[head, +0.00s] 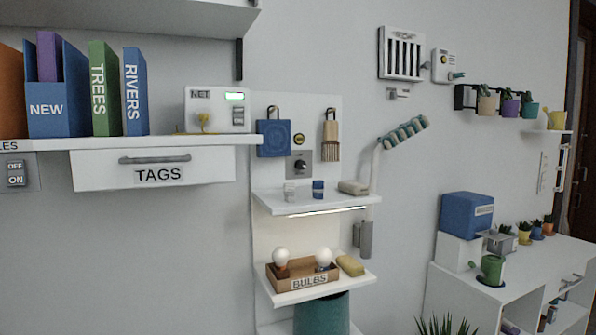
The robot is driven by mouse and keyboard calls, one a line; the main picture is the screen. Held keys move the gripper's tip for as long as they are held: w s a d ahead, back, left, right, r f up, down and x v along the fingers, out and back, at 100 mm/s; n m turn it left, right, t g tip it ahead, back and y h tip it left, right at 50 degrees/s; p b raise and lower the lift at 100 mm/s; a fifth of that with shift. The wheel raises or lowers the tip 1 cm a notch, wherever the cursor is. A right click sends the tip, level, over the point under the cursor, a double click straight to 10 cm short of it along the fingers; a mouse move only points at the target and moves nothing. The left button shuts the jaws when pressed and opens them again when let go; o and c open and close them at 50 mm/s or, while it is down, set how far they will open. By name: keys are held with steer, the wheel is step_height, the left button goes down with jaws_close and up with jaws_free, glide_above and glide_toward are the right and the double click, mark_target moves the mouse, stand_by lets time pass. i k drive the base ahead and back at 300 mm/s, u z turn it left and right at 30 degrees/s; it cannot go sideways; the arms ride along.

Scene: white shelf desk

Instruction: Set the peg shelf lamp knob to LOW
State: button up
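A thin lamp strip (327,212) under the upper peg shelf (330,204) glows white. My gripper does not show in the head view.
A white drawer marked TAGS (205,172) juts out left of the panel. Small items stand on the upper peg shelf below the knob. A BULBS tray (306,283) rests on the lower shelf. A striped roll (403,132) sticks out at right.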

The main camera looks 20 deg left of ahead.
mark_target(300, 165)
steer(key=z, duration=0.05)
steer(key=k, duration=0.95)
steer(key=u, duration=0.9)
steer(key=i, duration=1)
steer(key=u, duration=0.1)
